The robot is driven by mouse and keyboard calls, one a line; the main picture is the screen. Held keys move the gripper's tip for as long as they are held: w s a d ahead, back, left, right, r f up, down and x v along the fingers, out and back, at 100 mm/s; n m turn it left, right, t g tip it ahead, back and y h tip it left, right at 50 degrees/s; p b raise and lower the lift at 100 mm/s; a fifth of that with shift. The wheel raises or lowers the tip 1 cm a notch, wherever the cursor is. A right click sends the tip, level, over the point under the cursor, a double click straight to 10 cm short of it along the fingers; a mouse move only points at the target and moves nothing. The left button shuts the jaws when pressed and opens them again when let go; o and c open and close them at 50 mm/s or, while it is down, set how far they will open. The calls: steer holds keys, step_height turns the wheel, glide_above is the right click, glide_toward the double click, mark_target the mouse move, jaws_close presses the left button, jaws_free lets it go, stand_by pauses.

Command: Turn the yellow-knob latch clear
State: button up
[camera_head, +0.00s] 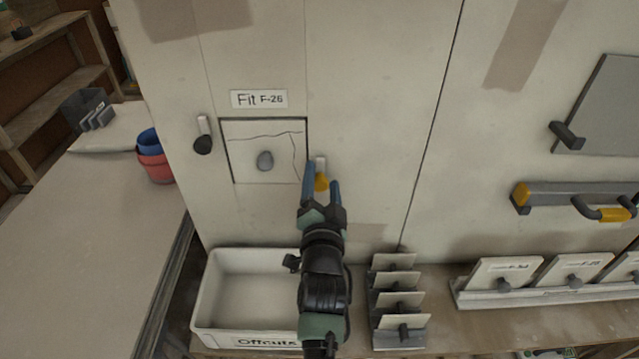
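The yellow-knob latch (320,167) is on the wall just right of a square panel (245,144) with a grey knob and cracks, below the label "Fit F-26" (259,99). Its pale upper part points up and its yellow knob sits at the lower end. My gripper (322,181) reaches up to it, with one blue finger on each side of the yellow knob. The fingers are spread; whether they touch the knob I cannot tell. A black-knob latch (202,136) is left of the panel, its knob hanging down.
A white "Offcuts" bin (214,309) stands below, partly behind my arm. A rack of tiles (398,300) is right of my arm. A yellow-handled tool (575,199) is on the wall at right. Red and blue buckets (155,167) stand on the left table.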

steer(key=shift+s+f, duration=0.1)
steer(key=shift+s, duration=0.3)
steer(key=s, duration=1.2)
steer(key=shift+s, duration=0.1)
